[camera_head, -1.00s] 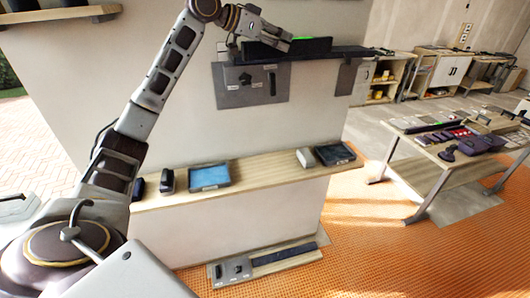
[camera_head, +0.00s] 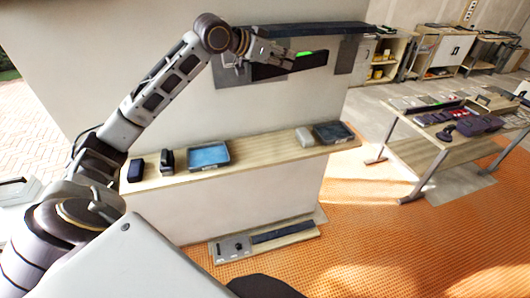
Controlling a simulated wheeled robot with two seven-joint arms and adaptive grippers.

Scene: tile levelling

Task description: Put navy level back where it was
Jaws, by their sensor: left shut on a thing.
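My right gripper is not in view.
A low board (camera_head: 222,252) on the orange floor carries a long navy strip (camera_head: 283,232). A worktable (camera_head: 440,150) with tools stands at right.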

